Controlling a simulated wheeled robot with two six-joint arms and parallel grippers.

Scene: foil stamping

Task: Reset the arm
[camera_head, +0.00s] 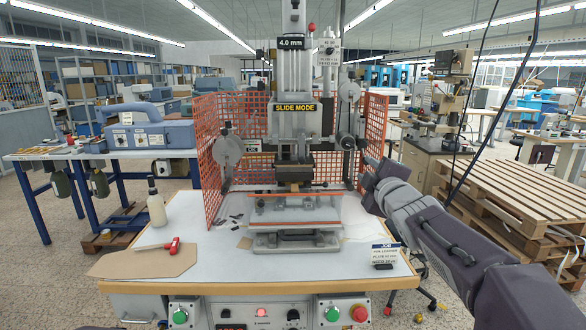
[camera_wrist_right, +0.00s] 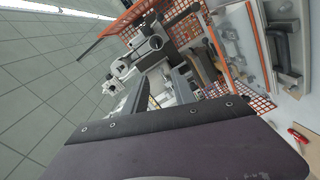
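My right arm comes in from the right in the head view, and its gripper end (camera_head: 372,178) is beside the right orange mesh guard of the stamping press (camera_head: 294,120). In the right wrist view the two fingers of my right gripper (camera_wrist_right: 160,92) stand apart with nothing held between them. The press, labelled SLIDE MODE, stands at the middle of the bench, with its bed (camera_head: 296,212) below the head. My left gripper is not in either view.
The mesh guards (camera_head: 211,160) flank the press. On the bench (camera_head: 200,225) are a white bottle (camera_head: 157,205), a red-handled tool (camera_head: 171,245) on a brown board (camera_head: 140,264), and a JOB card (camera_head: 384,254). Wooden pallets (camera_head: 520,195) are stacked at the right.

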